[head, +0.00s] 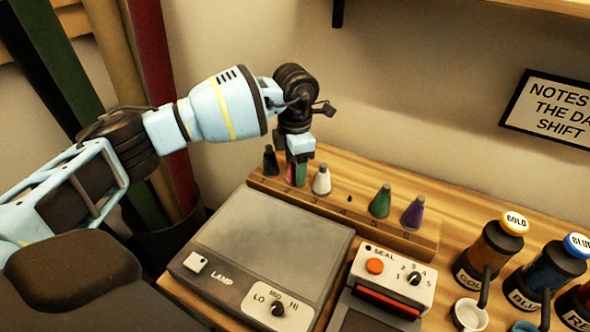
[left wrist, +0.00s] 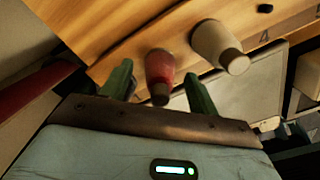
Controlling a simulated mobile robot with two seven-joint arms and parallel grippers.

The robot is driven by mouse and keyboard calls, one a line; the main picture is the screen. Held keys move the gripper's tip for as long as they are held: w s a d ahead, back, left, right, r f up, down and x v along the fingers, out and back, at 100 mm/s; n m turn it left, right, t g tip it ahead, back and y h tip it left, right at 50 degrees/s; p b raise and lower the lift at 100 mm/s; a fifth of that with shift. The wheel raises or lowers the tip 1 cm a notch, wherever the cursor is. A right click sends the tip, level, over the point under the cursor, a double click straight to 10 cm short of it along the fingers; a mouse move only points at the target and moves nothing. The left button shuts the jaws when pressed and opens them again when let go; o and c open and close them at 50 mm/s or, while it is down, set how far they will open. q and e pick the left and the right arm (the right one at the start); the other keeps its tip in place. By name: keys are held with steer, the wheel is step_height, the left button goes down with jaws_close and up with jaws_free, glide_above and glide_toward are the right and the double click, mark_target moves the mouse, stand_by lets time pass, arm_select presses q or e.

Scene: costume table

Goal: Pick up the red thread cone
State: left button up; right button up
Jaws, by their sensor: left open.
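The red thread cone (left wrist: 160,68) stands on the wooden rack (head: 345,208) and lies between the two green fingers of my left gripper (head: 297,176) in the left wrist view. The fingers are open, with a gap visible on both sides of the cone. In the head view the gripper comes down over the cone and hides most of it. A white cone (head: 321,180) stands just to the right of the gripper; it also shows in the left wrist view (left wrist: 218,46). A black cone (head: 270,161) stands just to the left. My right gripper is not in view.
Green (head: 380,202) and purple (head: 413,213) cones stand further right on the rack. A grey lamp box (head: 265,250) and a sealer (head: 393,275) sit in front. Several labelled bottles, including the gold one (head: 490,255), stand at the right. The wall is close behind.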

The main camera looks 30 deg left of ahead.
arm_select(q)
steer(key=c, duration=1.1)
steer(key=shift+o, duration=0.2)
steer(key=shift+r, duration=0.6)
step_height(320, 180, up, 2)
steer(key=shift+w+r, duration=0.1)
steer(key=shift+r, duration=0.1)
steer(key=s+d+r, duration=0.1)
steer(key=s+d, duration=0.8)
steer(key=s, duration=0.4)
steer(key=shift+d+r+b, duration=0.2)
steer(key=shift+d+b, duration=0.05)
steer(key=shift+b, duration=0.05)
